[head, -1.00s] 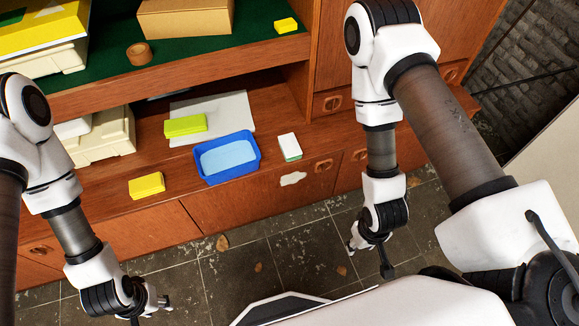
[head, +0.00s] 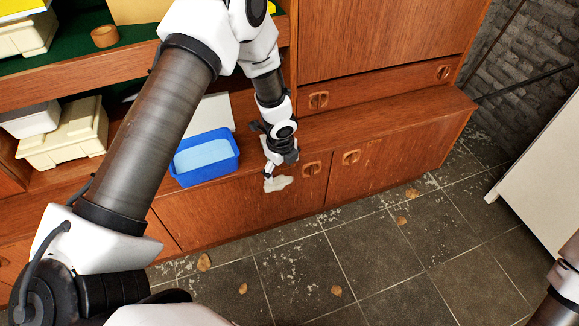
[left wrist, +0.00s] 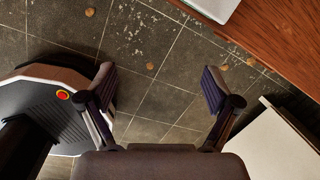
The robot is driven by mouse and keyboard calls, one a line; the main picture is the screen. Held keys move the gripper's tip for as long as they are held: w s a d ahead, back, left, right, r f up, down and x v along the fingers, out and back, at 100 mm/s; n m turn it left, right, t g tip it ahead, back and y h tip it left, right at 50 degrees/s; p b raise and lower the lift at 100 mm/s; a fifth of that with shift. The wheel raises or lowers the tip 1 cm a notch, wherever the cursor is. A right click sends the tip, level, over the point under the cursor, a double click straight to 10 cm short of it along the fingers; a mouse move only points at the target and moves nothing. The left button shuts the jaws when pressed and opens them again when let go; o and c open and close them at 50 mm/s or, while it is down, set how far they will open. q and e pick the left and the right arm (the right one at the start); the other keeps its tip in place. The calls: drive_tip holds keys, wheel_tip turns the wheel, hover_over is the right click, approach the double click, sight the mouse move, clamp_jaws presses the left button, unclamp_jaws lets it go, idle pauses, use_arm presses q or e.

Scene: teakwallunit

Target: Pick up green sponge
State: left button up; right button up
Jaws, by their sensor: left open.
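My left gripper (head: 279,162) points down near the ledge's front edge, right of the blue tray. In the left wrist view its two fingers (left wrist: 158,78) are apart, with only floor between them. The sponge lies beyond the fingertips, not between them. My right gripper is out of view; only part of that arm shows at the lower right.
A blue tray (head: 234,168) with a light blue inside stands on the ledge. Cream bins (head: 72,137) are at the left. The ledge right of my gripper is clear. A white cabinet (head: 550,165) stands at the right. The tiled floor (head: 370,245) has a few leaves.

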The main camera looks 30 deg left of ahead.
use_arm(q)
drive_tip(key=w+a+r+m+y, duration=0.1)
drive_tip(key=w+a, duration=0.1)
drive_tip(key=w+a+r+m+b, duration=0.1)
drive_tip(key=w+a+m, duration=0.1)
drive_tip(key=w, duration=0.1)
drive_tip(key=w+a+r+m+t+y, duration=0.1)
drive_tip(key=w+a, duration=0.1)
drive_tip(key=shift+w+m+y+b, duration=0.15)
drive_tip(key=shift+m+y+b, duration=0.15)
drive_tip(key=shift+m, duration=0.1)
drive_tip(key=x, duration=0.2)
drive_tip(key=a+b+x, duration=0.1)
drive_tip(key=x, duration=0.4)
drive_tip(key=shift+w+a+r, duration=0.2)
drive_tip(key=shift+r, duration=0.2)
drive_tip(key=shift+c, duration=0.7)
drive_tip(key=c, duration=1)
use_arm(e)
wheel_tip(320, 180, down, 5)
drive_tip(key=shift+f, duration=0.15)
